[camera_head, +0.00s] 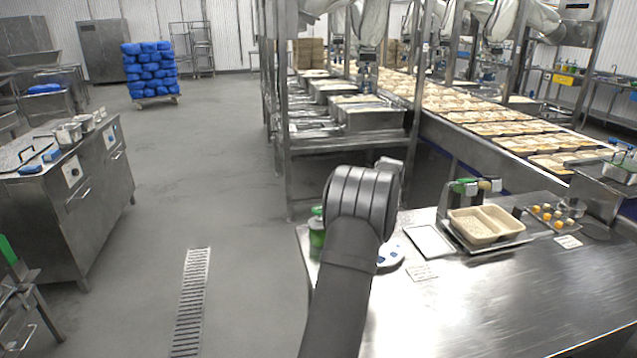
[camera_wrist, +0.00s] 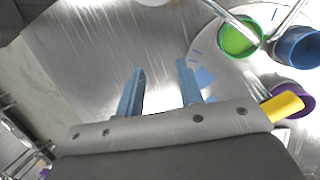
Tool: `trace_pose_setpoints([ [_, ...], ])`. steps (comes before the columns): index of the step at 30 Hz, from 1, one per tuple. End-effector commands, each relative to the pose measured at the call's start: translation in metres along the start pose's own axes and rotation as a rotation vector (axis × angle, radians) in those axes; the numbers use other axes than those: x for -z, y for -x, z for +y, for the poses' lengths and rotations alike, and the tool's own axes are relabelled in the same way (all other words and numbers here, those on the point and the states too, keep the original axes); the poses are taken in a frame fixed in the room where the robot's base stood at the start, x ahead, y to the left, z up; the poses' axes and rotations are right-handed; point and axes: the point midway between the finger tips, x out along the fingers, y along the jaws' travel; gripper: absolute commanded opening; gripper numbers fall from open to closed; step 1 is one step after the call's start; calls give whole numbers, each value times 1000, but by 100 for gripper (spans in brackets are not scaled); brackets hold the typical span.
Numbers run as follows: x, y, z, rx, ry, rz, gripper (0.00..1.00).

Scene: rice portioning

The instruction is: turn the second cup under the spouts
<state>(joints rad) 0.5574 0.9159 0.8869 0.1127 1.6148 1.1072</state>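In the wrist view, my gripper (camera_wrist: 161,68) has two blue fingers set apart with nothing between them. To their right lies a pale round plate (camera_wrist: 228,78) with blue marks. On it are a green cup (camera_wrist: 240,38), a blue cup (camera_wrist: 298,47) and a purple cup (camera_wrist: 297,98), partly cut off or covered. A yellow bar (camera_wrist: 283,106) overlaps the purple cup. Metal tubes, perhaps the spouts (camera_wrist: 288,17), reach over the cups. In the head view, the plate (camera_head: 391,254) shows beside my arm, which hides the gripper and most of the cups.
A steel table (camera_head: 470,310) carries a flat tray (camera_head: 429,241), a two-part beige tray (camera_head: 487,226) and several small yellow-topped items (camera_head: 550,214), all right of the plate. A green item (camera_head: 317,235) stands left of my arm. The table's right front is clear.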

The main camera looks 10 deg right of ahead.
Motion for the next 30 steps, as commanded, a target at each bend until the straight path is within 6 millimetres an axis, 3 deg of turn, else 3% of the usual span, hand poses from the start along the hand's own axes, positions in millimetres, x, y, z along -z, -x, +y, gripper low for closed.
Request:
trace_pose_setpoints([
  [9,-18,42,-34,52,24,337,34],
  [21,-52,95,-76,211,69,641,34],
  [30,-12,41,-88,204,64,633,34],
])
